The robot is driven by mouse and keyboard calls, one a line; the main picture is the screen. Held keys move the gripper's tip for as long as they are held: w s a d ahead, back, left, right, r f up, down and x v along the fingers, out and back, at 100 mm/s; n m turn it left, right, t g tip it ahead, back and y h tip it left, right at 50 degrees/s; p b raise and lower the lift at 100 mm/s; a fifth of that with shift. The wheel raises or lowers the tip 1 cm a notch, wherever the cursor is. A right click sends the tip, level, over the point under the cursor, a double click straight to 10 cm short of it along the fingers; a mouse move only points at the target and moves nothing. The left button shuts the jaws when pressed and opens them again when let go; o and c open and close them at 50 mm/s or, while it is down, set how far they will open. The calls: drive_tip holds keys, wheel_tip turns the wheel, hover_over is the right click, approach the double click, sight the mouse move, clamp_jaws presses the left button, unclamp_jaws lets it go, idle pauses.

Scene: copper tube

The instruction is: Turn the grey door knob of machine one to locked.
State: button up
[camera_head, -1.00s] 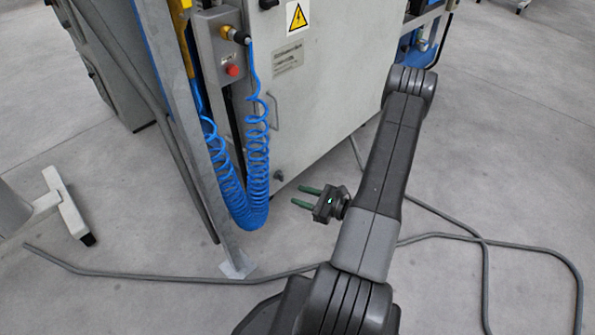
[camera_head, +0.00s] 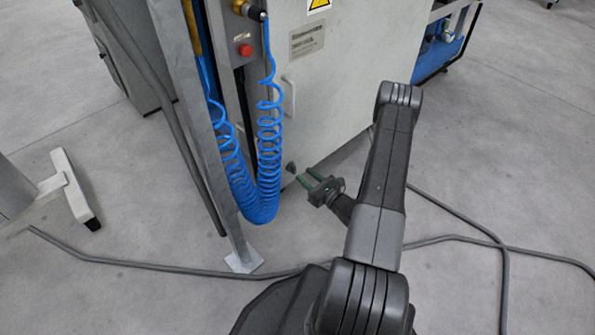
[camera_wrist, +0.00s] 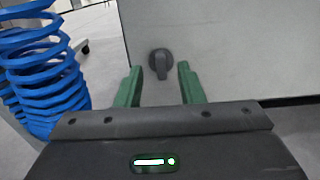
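The grey door knob (camera_wrist: 161,63) shows in the wrist view, dark and round with its grip bar pointing straight down, on the pale machine door (camera_wrist: 225,50). It also shows in the head view, small and dark (camera_head: 291,168), low on the cabinet door near its bottom edge. My gripper (camera_wrist: 158,84) is open, with its green fingers to the left and right of the knob in the wrist picture. In the head view my gripper (camera_head: 308,181) is just in front of the knob. I cannot tell whether the fingers touch the knob; nothing is between them and my palm.
A coiled blue hose (camera_head: 268,150) hangs close to the left of the knob, and is also near my left finger in the wrist view (camera_wrist: 40,70). A metal post (camera_head: 205,130) stands left of it. Grey cables (camera_head: 450,238) lie on the floor.

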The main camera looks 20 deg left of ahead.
sight(296, 168)
drive_tip(key=b+x, duration=0.1)
drive_tip(key=x, duration=0.4)
drive_tip(key=shift+a, duration=0.1)
drive_tip(key=c, duration=0.6)
